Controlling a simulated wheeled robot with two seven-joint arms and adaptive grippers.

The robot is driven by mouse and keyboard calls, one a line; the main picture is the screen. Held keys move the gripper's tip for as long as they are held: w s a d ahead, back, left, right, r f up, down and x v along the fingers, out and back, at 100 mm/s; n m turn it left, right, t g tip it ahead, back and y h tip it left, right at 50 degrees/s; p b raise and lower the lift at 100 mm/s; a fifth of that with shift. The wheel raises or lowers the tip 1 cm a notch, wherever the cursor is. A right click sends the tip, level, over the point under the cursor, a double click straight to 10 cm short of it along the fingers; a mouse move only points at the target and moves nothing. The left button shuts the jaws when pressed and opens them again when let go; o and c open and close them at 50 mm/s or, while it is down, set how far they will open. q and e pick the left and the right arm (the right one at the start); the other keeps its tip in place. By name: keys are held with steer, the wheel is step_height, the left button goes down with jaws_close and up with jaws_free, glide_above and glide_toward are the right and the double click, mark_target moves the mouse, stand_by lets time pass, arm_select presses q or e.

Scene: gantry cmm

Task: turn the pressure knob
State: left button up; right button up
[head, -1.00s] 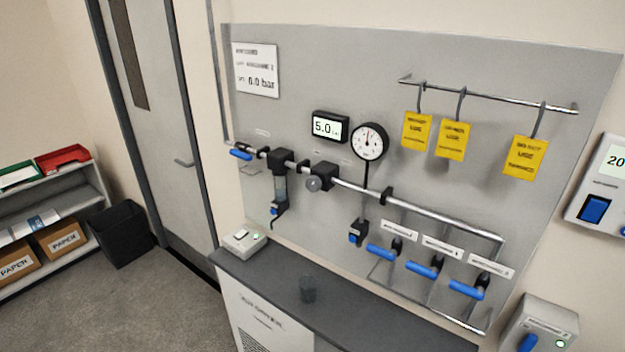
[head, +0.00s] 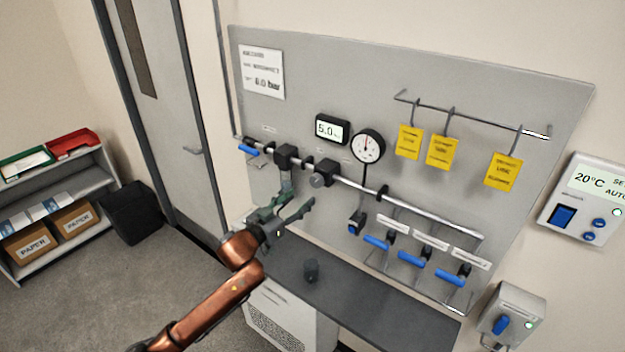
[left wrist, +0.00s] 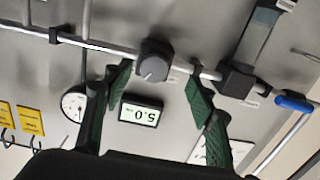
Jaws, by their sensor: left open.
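The pressure knob (head: 319,180) is a round grey knob on the regulator of the silver pipe, on the grey wall panel (head: 560,100). In the left wrist view the knob (left wrist: 153,68) shows between the fingertips of my left gripper, the picture being turned over. My left gripper (head: 297,204) is open and empty, in front of the panel and below left of the knob in the head view. No contact shows. The digital display (head: 332,129) reads 5.0; it also shows in the left wrist view (left wrist: 141,113). A round dial gauge (head: 368,146) hangs right of it. My right gripper is not in view.
A blue-handled valve (head: 249,149) and a filter (head: 287,157) sit left of the knob. Blue valve handles (head: 411,259) are lower right. Yellow tags (head: 440,152) hang from a rail.

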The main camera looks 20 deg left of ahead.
mark_target(314, 183)
arm_select(q)
steer(key=w+d, duration=0.1)
steer(key=w, duration=0.1)
steer(key=w+r, duration=0.1)
steer(key=w, duration=0.1)
steer(key=w+d+p, duration=0.1)
steer(key=shift+w+d+r, duration=0.2)
steer(key=shift+w+d, duration=0.15)
steer(key=shift+w, duration=0.05)
steer(key=shift+w+d+f, duration=0.1)
steer(key=shift+w+d, duration=0.1)
steer(key=shift+w, duration=0.5)
steer(key=shift+c, duration=0.4)
steer(key=c, duration=1.1)
